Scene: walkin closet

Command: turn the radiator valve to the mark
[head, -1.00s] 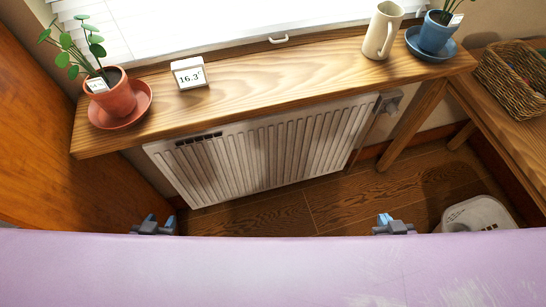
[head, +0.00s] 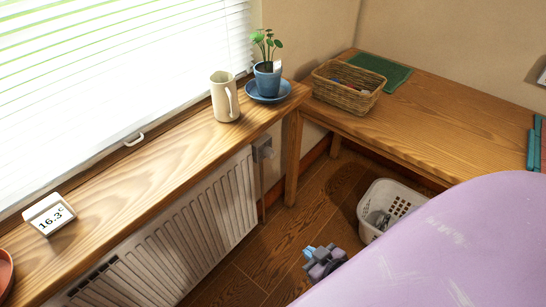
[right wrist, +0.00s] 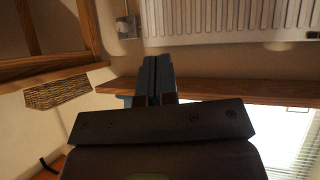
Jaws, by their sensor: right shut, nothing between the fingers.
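The white radiator (head: 190,225) hangs under the wooden window shelf. Its valve (head: 264,150) is a small grey-white fitting at the radiator's right end, just under the shelf. The valve also shows in the right wrist view (right wrist: 127,26), beside the radiator (right wrist: 230,18); its mark is too small to make out. My right gripper (head: 315,252) is below and to the right of the valve in the head view, apart from it. Its fingers (right wrist: 158,68) are shut together and empty. My left gripper is out of view.
The shelf (head: 170,148) carries a thermometer display (head: 48,215) reading 16.3, a cream jug (head: 222,100) and a blue potted plant (head: 266,80). A wooden bench (head: 440,120) with a wicker basket (head: 347,88) stands right. A white laundry basket (head: 368,222) stands on the floor.

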